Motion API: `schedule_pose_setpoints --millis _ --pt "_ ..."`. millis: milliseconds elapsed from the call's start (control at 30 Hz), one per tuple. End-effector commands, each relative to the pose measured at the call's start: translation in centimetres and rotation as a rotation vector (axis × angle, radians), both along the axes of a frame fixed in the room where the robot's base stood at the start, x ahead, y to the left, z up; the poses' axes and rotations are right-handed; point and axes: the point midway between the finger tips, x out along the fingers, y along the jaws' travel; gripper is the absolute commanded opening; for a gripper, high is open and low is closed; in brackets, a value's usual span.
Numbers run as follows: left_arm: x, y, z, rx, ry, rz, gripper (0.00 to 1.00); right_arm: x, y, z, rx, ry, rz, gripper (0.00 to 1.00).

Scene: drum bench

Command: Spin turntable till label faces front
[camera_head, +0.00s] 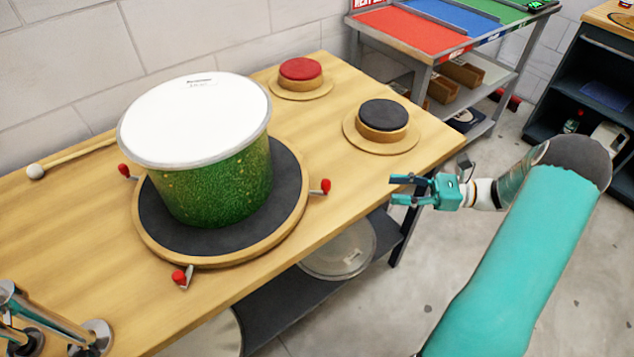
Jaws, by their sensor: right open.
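A green glitter drum (219,187) with a white head (190,125) stands on a round turntable (286,205) with a dark top and wooden rim. Small dark print (200,80) shows at the far edge of the drum head; no label shows on the visible side of the shell. Red-tipped handles (325,186) stick out around the turntable rim, one at the right, one at the front (181,277) and one at the left. My right gripper (392,189) is open and empty, right of the turntable and apart from it, off the bench's front edge. My left gripper is not in view.
On the wooden bench (110,255) are a red-topped round pad (300,69), a black-topped round pad (383,115) and a mallet (36,171). A metal stand (95,338) is at the lower left. A shelf below holds a clear round disc (340,252). A coloured rack stands behind.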

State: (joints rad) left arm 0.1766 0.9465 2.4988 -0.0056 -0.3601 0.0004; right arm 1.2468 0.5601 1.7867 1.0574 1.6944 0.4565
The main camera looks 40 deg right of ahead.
Motion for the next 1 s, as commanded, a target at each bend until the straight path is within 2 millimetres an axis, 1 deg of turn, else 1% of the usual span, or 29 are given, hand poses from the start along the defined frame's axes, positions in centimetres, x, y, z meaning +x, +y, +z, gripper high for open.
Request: schedule_pose_setpoints --millis 67,167,367,700,833,1000 --pt "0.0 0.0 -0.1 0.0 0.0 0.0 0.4 0.1 0.0 0.4 0.007 -0.011 -0.006 0.47" --pt "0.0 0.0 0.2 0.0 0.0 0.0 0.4 0.9 0.7 0.5 0.01 -0.012 -0.004 0.47" --pt "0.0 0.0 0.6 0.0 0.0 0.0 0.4 3.4 3.5 0.6 0.01 -0.011 0.004 0.47" --pt "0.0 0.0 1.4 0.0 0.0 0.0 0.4 8.5 9.1 0.5 0.01 -0.009 0.008 0.47" --pt "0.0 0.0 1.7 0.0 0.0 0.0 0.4 10.0 10.6 0.4 0.009 -0.01 0.006 0.47" --pt "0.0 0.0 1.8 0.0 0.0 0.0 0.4 11.2 11.8 0.3 0.008 -0.009 0.004 0.47"
